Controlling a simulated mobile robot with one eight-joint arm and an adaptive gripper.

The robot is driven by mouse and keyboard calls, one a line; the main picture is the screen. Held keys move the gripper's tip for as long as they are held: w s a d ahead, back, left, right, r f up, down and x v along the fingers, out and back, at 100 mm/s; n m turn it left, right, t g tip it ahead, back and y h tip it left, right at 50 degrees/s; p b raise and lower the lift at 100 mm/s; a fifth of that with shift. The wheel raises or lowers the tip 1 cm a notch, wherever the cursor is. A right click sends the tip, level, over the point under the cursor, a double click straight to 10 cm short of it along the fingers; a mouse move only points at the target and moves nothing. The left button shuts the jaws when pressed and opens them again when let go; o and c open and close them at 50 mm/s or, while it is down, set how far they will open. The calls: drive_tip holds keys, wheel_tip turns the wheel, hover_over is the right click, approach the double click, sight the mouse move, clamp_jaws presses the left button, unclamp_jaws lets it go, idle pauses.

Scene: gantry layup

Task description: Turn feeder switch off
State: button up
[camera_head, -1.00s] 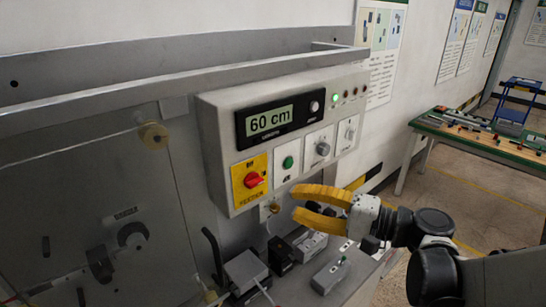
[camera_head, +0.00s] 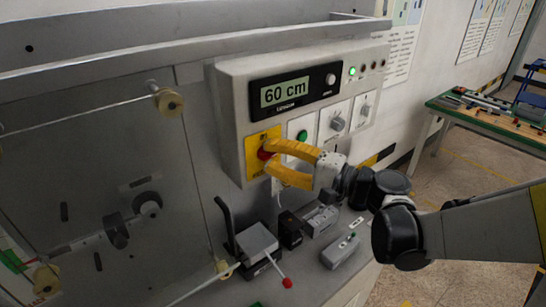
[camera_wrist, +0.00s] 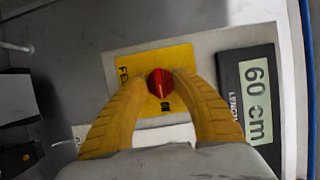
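The feeder switch is a red rotary knob (camera_wrist: 159,84) on a yellow plate (camera_wrist: 122,65), and it is central in the wrist view. In the head view the yellow plate (camera_head: 252,160) is at the lower left of the control box, with the knob partly hidden by my gripper. My gripper (camera_head: 267,156) has two yellow fingers spread apart, their tips at the knob. In the wrist view the fingers (camera_wrist: 160,80) stand on either side of the knob. I cannot tell whether they touch it. The switch marking is partly covered.
The grey control box (camera_head: 230,110) carries a display (camera_head: 286,92) reading 60 cm, a green button (camera_head: 302,136) and grey knobs close to my gripper. Below are a black lever (camera_head: 224,218) and small grey devices (camera_head: 342,250). A green-topped table (camera_head: 490,118) stands at the right.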

clamp_jaws()
drive_tip(key=n+p, duration=0.1)
drive_tip(key=n+h, duration=0.1)
drive_tip(key=shift+r+n+p, duration=0.2)
drive_tip(key=shift+n+p, duration=0.1)
drive_tip(key=shift+p, duration=0.1)
drive_tip(key=n+h+p, duration=0.1)
drive_tip(key=n, duration=0.1)
drive_tip(key=shift+n+h+p, duration=0.3)
drive_tip(key=shift+n+p, duration=0.1)
drive_tip(key=n+h+p, duration=0.2)
drive_tip(key=n, duration=0.2)
drive_tip(key=shift+s+r, duration=0.1)
drive_tip(key=n+t+h+p, duration=0.1)
drive_tip(key=n+h, duration=0.1)
drive_tip(key=n, duration=0.2)
drive_tip(key=shift+a+h, duration=0.1)
drive_tip(key=shift+h, duration=0.3)
